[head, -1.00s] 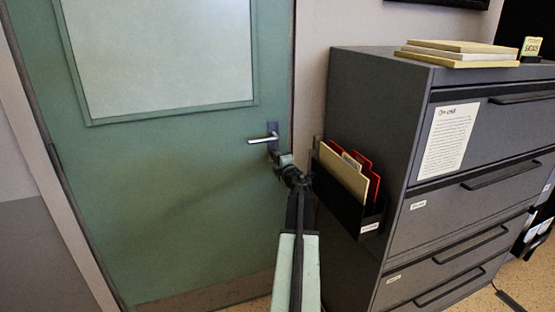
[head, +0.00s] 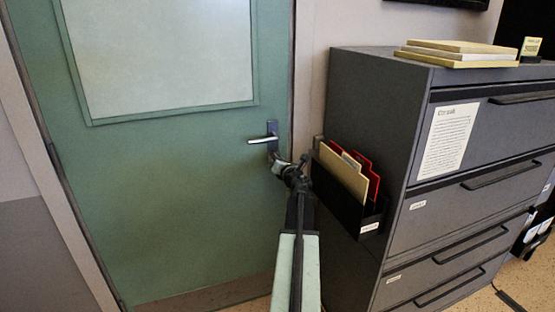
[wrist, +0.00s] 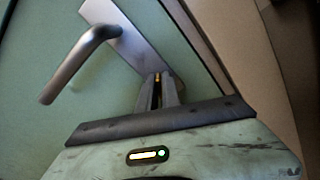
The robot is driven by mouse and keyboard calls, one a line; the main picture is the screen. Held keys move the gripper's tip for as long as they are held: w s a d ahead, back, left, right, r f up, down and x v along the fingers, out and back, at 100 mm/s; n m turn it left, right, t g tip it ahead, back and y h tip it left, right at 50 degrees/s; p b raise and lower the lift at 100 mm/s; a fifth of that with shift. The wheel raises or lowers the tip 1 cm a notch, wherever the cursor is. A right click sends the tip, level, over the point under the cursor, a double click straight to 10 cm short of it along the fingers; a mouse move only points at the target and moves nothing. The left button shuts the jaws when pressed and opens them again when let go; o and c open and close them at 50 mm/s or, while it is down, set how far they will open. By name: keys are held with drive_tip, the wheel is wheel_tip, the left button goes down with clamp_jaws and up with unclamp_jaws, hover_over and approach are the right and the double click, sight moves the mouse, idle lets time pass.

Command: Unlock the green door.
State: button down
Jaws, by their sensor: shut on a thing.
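The green door (head: 180,160) is shut in its frame, with a pale window panel. Its silver lever handle (head: 263,140) sticks out level to the left from a metal plate at the right edge; the wrist view shows the handle (wrist: 82,55) and plate (wrist: 125,35) close up. My gripper (head: 275,157) is at the lower part of the plate, below the lever. In the wrist view my gripper (wrist: 157,82) is shut on a small yellowish thing, seemingly a key (wrist: 157,77), mostly hidden between the fingers. The keyhole is hidden, so how far the key is in cannot be told.
A dark grey filing cabinet (head: 345,100) stands close to the right of my arm. A black file holder (head: 335,190) with folders hangs on its side, near my wrist. Folders or books (head: 460,47) lie on top. The space left of my arm is clear.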

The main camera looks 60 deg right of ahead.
drive_tip(key=n, duration=0.6)
drive_tip(key=c, duration=1.5)
unclamp_jaws()
drive_tip(key=shift+f, duration=0.1)
drive_tip(key=v, duration=0.9)
